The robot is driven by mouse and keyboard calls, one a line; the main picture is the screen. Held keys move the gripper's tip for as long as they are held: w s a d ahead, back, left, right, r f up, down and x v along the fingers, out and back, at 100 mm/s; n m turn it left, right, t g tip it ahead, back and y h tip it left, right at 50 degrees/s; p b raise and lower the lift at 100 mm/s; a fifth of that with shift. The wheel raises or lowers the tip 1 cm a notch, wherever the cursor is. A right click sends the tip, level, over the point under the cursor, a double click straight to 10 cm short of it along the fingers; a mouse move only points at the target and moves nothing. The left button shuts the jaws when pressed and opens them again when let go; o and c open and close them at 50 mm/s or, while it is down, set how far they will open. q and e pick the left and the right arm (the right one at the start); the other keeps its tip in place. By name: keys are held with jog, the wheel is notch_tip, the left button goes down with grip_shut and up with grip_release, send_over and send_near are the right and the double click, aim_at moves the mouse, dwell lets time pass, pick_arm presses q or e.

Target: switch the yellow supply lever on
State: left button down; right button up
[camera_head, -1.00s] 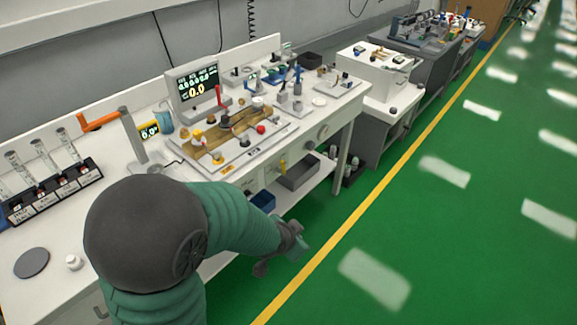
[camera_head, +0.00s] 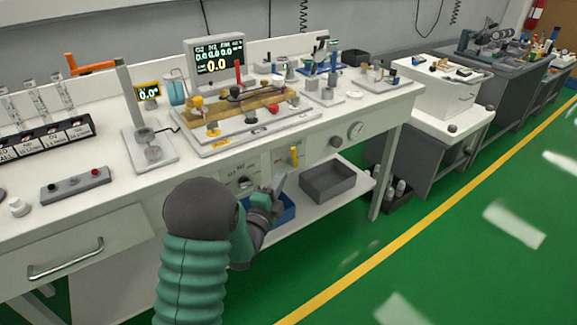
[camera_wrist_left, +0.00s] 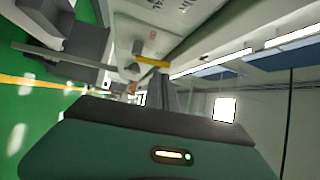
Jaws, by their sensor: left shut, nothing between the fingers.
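The yellow supply lever (camera_head: 294,156) is a short yellow bar on the white front panel of the bench. It stands about upright in the head view. In the left wrist view the lever (camera_wrist_left: 152,61) shows as a yellow bar just beyond my fingers. My left gripper (camera_head: 278,182) is shut and empty. It is in front of the panel, below and a little left of the lever, and appears apart from it. My right gripper is in neither view.
A grey bin (camera_head: 328,183) and a blue bin (camera_head: 286,214) are on the shelf below. The green floor (camera_head: 420,270) in front is clear.

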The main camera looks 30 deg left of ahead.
aim_at(293, 154)
pick_arm(q)
jog(key=b+x, duration=0.1)
jog(key=x, duration=0.5)
jog(key=shift+w+f, duration=0.1)
jog(key=shift+w+a, duration=0.1)
jog(key=shift+w, duration=0.3)
jog(key=shift+r, duration=0.2)
